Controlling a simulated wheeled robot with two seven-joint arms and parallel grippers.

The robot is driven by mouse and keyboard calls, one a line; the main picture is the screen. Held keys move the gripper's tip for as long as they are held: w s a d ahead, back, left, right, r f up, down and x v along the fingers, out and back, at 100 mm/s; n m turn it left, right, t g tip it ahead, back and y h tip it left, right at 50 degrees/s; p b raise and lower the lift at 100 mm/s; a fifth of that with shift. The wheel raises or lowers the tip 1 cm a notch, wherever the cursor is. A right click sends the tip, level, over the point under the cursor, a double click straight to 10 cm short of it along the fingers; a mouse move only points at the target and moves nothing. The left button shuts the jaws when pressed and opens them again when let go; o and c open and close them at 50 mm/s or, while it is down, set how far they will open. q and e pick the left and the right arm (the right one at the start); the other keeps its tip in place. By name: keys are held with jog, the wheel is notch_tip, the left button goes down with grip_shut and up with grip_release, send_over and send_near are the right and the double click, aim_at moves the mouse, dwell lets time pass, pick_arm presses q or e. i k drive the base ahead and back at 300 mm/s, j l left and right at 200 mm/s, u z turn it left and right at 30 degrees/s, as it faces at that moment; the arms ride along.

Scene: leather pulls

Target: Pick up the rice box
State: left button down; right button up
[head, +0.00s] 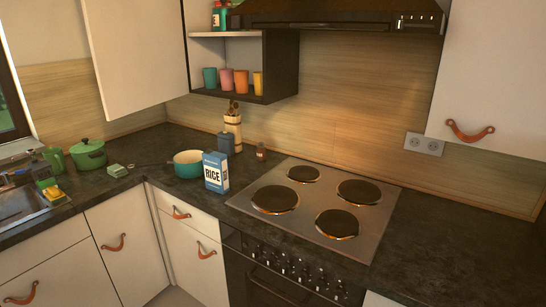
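The rice box (216,172) is a blue and white carton marked RICE. It stands upright on the dark countertop (452,232), near the front edge and just left of the hob. A teal pan (188,164) sits close behind it on the left. Neither of my grippers shows in the head view.
The hob (318,209) has several black plates. A blue canister (226,143), a utensil holder (233,132) and a small jar (261,152) stand behind the box. A green pot (88,154) stands farther left. An open cupboard (240,65) hangs above. The counter right of the hob is clear.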

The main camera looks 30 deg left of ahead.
aim_at(215, 164)
jog(key=u, duration=1.25)
